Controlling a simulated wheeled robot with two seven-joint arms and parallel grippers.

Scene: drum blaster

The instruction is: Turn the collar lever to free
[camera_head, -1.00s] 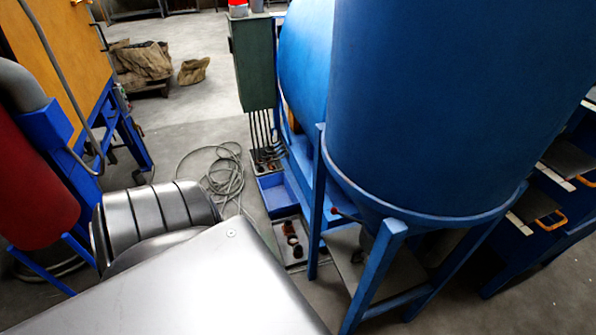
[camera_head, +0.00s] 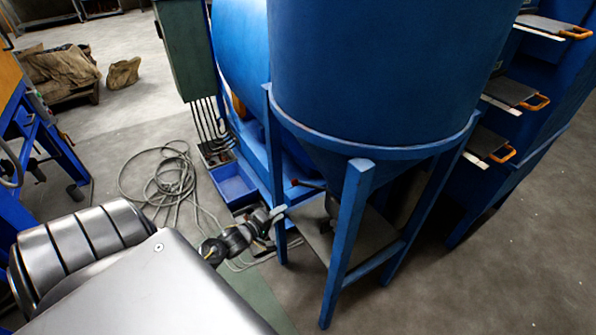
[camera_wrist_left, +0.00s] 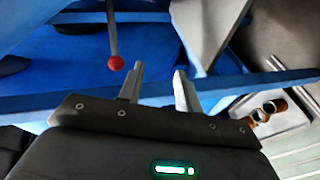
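The lever shows in the left wrist view as a thin grey rod with a red ball knob (camera_wrist_left: 116,62). In the head view, a small dark lever with a reddish end (camera_head: 295,181) sticks out under the cone of the blue hopper (camera_head: 365,70). My left gripper (camera_head: 279,213) is beside the hopper's left leg, a little below and left of the lever. In the left wrist view its two fingers (camera_wrist_left: 160,80) are apart with nothing between them. The red knob lies just left of the left fingertip, and I see no grip on it. My right gripper is not in view.
A blue hopper leg (camera_head: 346,245) and frame bars stand close to the hand. A blue bin (camera_head: 233,185) and a coiled cable (camera_head: 165,180) lie on the floor to the left. A green cabinet (camera_head: 185,45) stands behind. Orange-handled trays (camera_head: 513,92) are at the right.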

